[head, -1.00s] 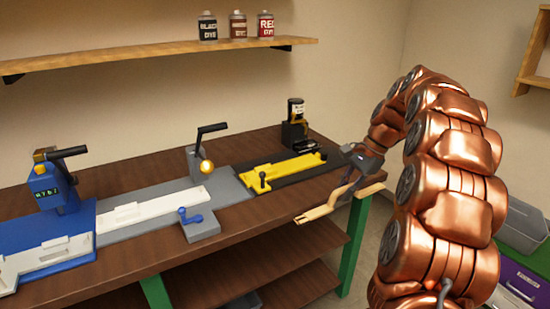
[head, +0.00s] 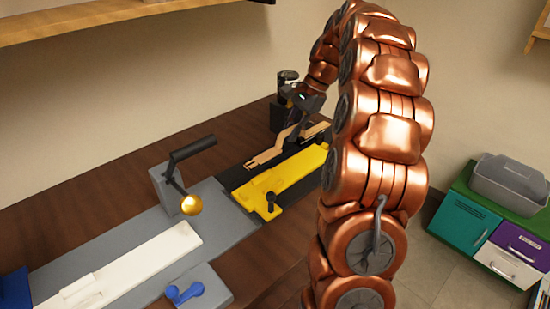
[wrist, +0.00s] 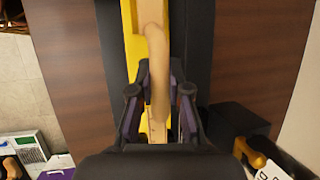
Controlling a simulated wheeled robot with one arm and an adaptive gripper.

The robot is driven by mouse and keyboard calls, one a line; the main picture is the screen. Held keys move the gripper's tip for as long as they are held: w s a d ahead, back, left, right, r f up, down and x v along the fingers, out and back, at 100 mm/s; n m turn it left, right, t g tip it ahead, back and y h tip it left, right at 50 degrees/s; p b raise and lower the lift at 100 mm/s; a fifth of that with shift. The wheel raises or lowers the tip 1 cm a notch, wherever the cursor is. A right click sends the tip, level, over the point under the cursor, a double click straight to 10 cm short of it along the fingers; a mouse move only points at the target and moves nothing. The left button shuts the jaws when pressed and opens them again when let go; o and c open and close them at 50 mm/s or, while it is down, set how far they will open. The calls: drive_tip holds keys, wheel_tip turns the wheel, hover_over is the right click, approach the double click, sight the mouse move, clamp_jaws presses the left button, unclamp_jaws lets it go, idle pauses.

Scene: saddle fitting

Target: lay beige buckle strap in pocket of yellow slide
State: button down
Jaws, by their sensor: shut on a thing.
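The beige buckle strap (head: 268,154) is held in my gripper (head: 298,132), over the far side of the yellow slide (head: 298,173). In the wrist view the strap (wrist: 155,45) runs lengthwise between the fingers of my gripper (wrist: 160,95), which are shut on it. The yellow slide (wrist: 131,42) shows beneath and to the left of the strap there. The strap hides much of the slide in that view, and I cannot tell whether it touches the slide. The slide's pocket is not clearly visible.
The slide lies on a black base (head: 232,176) on the brown bench. A black lever with a brass ball (head: 191,204) stands to the left, near a white slide (head: 140,262) and a blue handle (head: 184,293). A dark device (head: 284,112) stands behind my gripper.

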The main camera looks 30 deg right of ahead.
drive_tip(key=shift+w+f, duration=0.1)
drive_tip(key=shift+w, duration=0.15)
drive_tip(key=shift+f, duration=0.25)
drive_tip(key=shift+f+p, duration=0.9)
drive_tip(key=shift+f, duration=3.75)
drive_tip(key=shift+f, duration=0.15)
drive_tip(key=c, duration=1.1)
unclamp_jaws()
drive_tip(key=shift+c, duration=0.2)
drive_tip(key=shift+b+v, duration=1.15)
drive_tip(key=shift+v, duration=5)
drive_tip(key=shift+a, duration=0.1)
